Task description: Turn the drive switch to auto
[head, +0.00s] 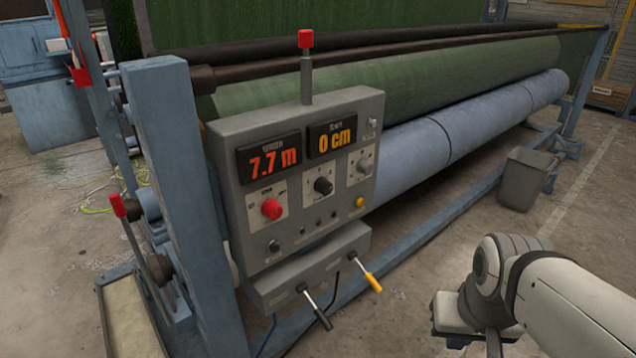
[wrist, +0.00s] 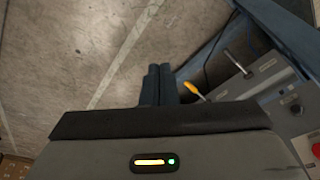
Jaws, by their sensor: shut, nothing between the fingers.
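A grey control box (head: 228,180) stands at the left end of the roller machine. Its face carries a red rotary knob (head: 271,209), a black rotary knob (head: 323,186) and a grey rotary knob (head: 365,164), each on a pale plate. The labels are too small to read, so I cannot tell which one is the drive switch or its setting. My gripper (wrist: 157,76) is shut and empty in the wrist view, its fingers over bare floor. The box shows at the right of that view, apart from the fingers. In the head view my arm is at lower right.
Two displays read 7.7 m (head: 272,162) and 0 cm (head: 333,137). Below, a black-handled lever (head: 317,309) and a yellow-handled lever (head: 368,276) stick out. A red-topped post (head: 306,68) rises above the box. A grey bin (head: 525,177) stands right; floor before the machine is clear.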

